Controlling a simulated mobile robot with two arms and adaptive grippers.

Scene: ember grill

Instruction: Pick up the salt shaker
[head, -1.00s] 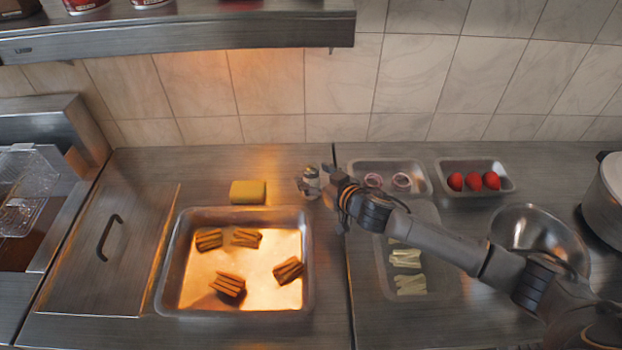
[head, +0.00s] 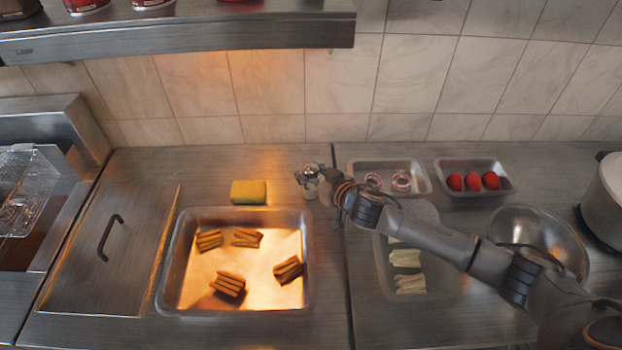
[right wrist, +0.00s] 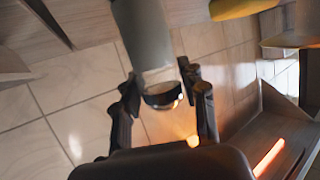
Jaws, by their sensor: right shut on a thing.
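The salt shaker (head: 311,192) is a small clear and metal piece behind the tray's right corner in the head view, partly hidden by my right gripper (head: 308,179). In the right wrist view the shaker (right wrist: 143,35) shows as a pale grey cylinder with a dark and shiny metal end toward the palm. It sits between the two fingers of my right gripper (right wrist: 160,82), which is shut on it. Whether the shaker touches the counter is hard to tell. My left gripper is not in view.
A sponge (head: 248,192) lies left of the shaker. A metal tray (head: 308,290) with several browned pieces stands in front. Containers of onion rings (head: 427,180) and tomatoes (head: 512,188) stand right, beside a steel bowl (head: 540,230). A shelf (head: 200,40) hangs above left.

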